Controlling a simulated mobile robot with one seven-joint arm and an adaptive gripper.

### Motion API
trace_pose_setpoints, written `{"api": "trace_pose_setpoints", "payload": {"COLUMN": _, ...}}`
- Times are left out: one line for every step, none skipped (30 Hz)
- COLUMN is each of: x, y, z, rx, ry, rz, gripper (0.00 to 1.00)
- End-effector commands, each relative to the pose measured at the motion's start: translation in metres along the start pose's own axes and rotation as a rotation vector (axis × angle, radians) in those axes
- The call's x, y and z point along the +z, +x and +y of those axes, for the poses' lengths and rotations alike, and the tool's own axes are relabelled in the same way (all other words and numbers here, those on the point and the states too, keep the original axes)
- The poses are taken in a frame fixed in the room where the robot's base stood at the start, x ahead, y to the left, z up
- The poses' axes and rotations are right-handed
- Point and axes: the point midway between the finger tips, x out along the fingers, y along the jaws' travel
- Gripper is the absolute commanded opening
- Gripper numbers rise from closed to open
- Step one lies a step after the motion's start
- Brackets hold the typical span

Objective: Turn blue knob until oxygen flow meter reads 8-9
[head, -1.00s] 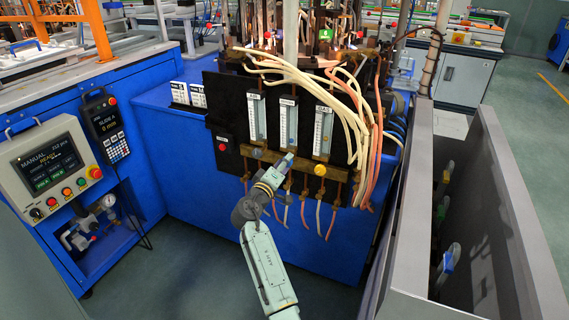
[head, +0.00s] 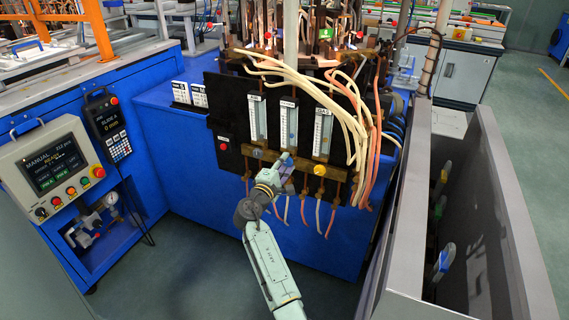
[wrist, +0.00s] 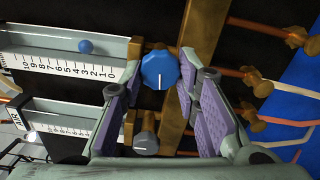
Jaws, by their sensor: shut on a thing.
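The blue knob (wrist: 160,69) with a white pointer line sits on the brass bar in the wrist view. My gripper (wrist: 159,80) has one purple-padded finger on each side of it and is shut on it. In the head view my gripper (head: 285,162) is at the middle of the flow panel and mostly covers the knob. The middle flow meter (head: 288,118) stands above it. In the wrist view this meter (wrist: 50,40) lies sideways, its blue ball (wrist: 85,46) near the 3 mark of a 0 to 10 scale. Its name label is unreadable.
A grey knob (wrist: 146,143) and the AIR meter (wrist: 60,122) are beside my gripper. A yellow knob (head: 320,170) is to the right in the head view. Hoses (head: 330,205) hang below the bar. A grey-walled bin (head: 400,210) stands to the right.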

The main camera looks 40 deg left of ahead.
Motion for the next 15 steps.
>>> {"api": "trace_pose_setpoints", "payload": {"x": -0.0005, "y": -0.0005, "z": -0.0004, "rx": -0.001, "ry": -0.007, "rz": 0.001, "gripper": 0.01}}
{"api": "trace_pose_setpoints", "payload": {"x": -0.0005, "y": -0.0005, "z": -0.0005, "rx": -0.001, "ry": -0.01, "rz": 0.001, "gripper": 0.01}}
{"api": "trace_pose_setpoints", "payload": {"x": -0.0006, "y": -0.0005, "z": -0.0006, "rx": -0.001, "ry": -0.013, "rz": 0.001, "gripper": 0.01}}
{"api": "trace_pose_setpoints", "payload": {"x": -0.0006, "y": -0.0005, "z": -0.0006, "rx": -0.001, "ry": -0.014, "rz": 0.001, "gripper": 0.01}}
{"api": "trace_pose_setpoints", "payload": {"x": -0.0006, "y": -0.0005, "z": -0.0007, "rx": -0.001, "ry": -0.016, "rz": 0.001, "gripper": 0.01}}
{"api": "trace_pose_setpoints", "payload": {"x": -0.0006, "y": -0.0005, "z": -0.0007, "rx": -0.001, "ry": -0.016, "rz": 0.001, "gripper": 0.01}}
{"api": "trace_pose_setpoints", "payload": {"x": -0.0007, "y": -0.0005, "z": -0.0008, "rx": -0.001, "ry": -0.017, "rz": 0.001, "gripper": 0.01}}
{"api": "trace_pose_setpoints", "payload": {"x": -0.0006, "y": -0.0005, "z": -0.0008, "rx": -0.001, "ry": -0.017, "rz": 0.001, "gripper": 0.01}}
{"api": "trace_pose_setpoints", "payload": {"x": -0.0007, "y": -0.0005, "z": -0.0008, "rx": -0.001, "ry": -0.016, "rz": 0.001, "gripper": 0.01}}
{"api": "trace_pose_setpoints", "payload": {"x": -0.0007, "y": -0.0005, "z": -0.0008, "rx": -0.001, "ry": -0.016, "rz": 0.001, "gripper": 0.01}}
{"api": "trace_pose_setpoints", "payload": {"x": -0.0007, "y": -0.0005, "z": -0.0009, "rx": -0.001, "ry": -0.016, "rz": 0.001, "gripper": 0.01}}
{"api": "trace_pose_setpoints", "payload": {"x": -0.0007, "y": -0.0005, "z": -0.0009, "rx": -0.001, "ry": -0.016, "rz": 0.001, "gripper": 0.01}}
{"api": "trace_pose_setpoints", "payload": {"x": -0.0007, "y": -0.0005, "z": -0.0008, "rx": -0.001, "ry": -0.016, "rz": 0.001, "gripper": 0.01}}
{"api": "trace_pose_setpoints", "payload": {"x": -0.0007, "y": -0.0005, "z": -0.0008, "rx": -0.001, "ry": -0.015, "rz": 0.001, "gripper": 0.01}}
{"api": "trace_pose_setpoints", "payload": {"x": -0.0007, "y": -0.0005, "z": -0.0008, "rx": -0.001, "ry": -0.015, "rz": 0.001, "gripper": 0.3}}
